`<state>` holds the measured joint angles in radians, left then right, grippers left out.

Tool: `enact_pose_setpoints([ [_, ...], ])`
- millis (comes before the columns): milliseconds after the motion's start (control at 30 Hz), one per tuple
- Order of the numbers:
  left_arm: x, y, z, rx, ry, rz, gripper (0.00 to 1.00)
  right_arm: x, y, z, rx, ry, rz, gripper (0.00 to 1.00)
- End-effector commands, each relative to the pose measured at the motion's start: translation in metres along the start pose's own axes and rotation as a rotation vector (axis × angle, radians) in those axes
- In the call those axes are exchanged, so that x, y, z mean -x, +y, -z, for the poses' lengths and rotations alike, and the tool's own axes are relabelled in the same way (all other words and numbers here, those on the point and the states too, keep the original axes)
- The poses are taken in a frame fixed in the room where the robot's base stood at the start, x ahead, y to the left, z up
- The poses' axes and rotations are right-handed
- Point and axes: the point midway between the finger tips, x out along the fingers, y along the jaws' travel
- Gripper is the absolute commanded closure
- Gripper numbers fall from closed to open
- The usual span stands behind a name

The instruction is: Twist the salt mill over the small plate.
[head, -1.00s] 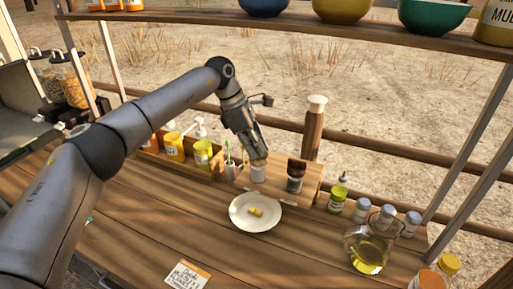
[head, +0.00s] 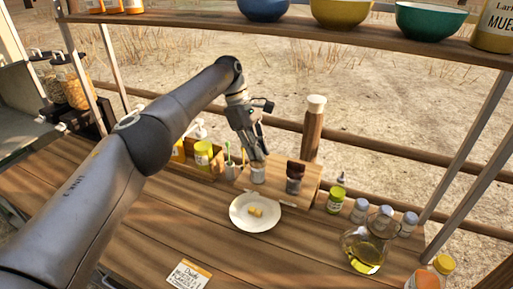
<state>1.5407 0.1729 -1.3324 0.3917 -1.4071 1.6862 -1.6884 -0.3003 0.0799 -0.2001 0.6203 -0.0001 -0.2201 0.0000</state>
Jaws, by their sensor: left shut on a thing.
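The salt mill (head: 258,174), a small pale jar with a tan top, stands upright on a low wooden stand behind the small plate. My left gripper (head: 257,157) comes down from above and is shut on the mill's top; the fingers hide part of it. The small white plate (head: 238,216) lies on the wooden counter just in front of the stand, with a yellow piece of food (head: 256,212) on it. My right gripper is not in view.
A dark-topped jar (head: 295,178) stands close right of the mill, with a tall wooden mill (head: 313,130) behind. Left are a cup with green sticks (head: 232,170) and sauce bottles (head: 203,155). An oil bottle (head: 364,254) stands right. The counter's front is mostly clear, except a card (head: 188,274).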

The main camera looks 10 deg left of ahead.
Motion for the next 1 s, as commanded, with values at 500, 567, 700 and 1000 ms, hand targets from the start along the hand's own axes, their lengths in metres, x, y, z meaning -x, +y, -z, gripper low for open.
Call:
enact_pose_setpoints([
  [500,0.002,0.0008,0.0005,-0.007,0.003,-0.002,0.84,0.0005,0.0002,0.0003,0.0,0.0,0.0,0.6],
  [567,0.0019,0.0008,0.0004,-0.007,0.003,-0.002,0.77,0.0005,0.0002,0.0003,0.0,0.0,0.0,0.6],
  [700,0.0012,0.0005,0.0003,-0.006,0.002,0.0,0.68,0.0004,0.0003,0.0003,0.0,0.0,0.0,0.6],
  [1000,0.0004,0.0003,0.0002,-0.006,0.001,0.001,0.68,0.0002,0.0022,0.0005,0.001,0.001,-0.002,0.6],
])
